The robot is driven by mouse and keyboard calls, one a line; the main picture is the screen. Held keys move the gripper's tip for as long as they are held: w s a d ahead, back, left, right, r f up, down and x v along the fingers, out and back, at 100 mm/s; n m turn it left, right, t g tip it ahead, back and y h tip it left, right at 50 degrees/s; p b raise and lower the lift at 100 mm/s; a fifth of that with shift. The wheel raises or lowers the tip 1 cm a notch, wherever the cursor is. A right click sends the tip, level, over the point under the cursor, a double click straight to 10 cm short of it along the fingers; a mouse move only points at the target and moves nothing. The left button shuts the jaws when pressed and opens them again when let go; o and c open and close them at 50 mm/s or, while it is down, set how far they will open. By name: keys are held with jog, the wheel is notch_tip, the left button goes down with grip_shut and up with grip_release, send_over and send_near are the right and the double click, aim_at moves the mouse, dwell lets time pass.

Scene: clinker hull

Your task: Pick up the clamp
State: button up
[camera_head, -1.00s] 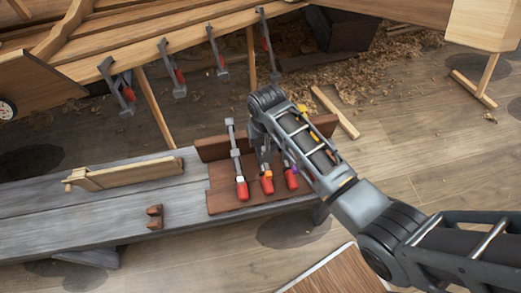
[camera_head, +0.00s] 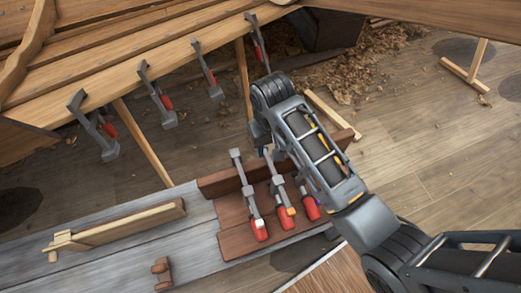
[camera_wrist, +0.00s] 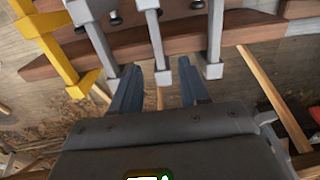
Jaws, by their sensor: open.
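Several bar clamps lie on a brown wooden rack (camera_head: 242,242) on the bench. The left clamp (camera_head: 247,195), the middle clamp (camera_head: 280,205) and the right clamp (camera_head: 311,209) have grey bars and red handles. Which one the task means I cannot tell. In the wrist view my gripper (camera_wrist: 158,78) is open and empty. A grey clamp bar (camera_wrist: 155,42) lies just ahead, between the fingertips in the picture, with other grey bars (camera_wrist: 88,35) (camera_wrist: 215,40) on both sides and a yellow clamp (camera_wrist: 48,42) at left. In the head view my arm hides the fingertips.
More clamps (camera_head: 157,95) hang on the edge of the planked hull (camera_head: 120,70) behind. A wooden tool (camera_head: 115,230) and a small brown block (camera_head: 162,272) lie on the grey bench (camera_head: 205,255). Wood shavings (camera_head: 370,70) and an offcut (camera_head: 333,116) cover part of the floor.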

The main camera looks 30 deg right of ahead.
aim_at(268, 159)
jog(key=shift+w+d+f, duration=0.1)
jog(key=shift+w, duration=0.1)
jog(key=shift+w+f, duration=0.1)
jog(key=shift+f, duration=0.1)
jog(key=shift+s+d+f, duration=0.1)
jog(key=shift+f, duration=1.7)
jog(key=shift+s+f, duration=0.1)
jog(key=shift+f, duration=1.65)
jog(key=shift+c, duration=0.3)
grip_shut()
jog(key=shift+r, duration=0.1)
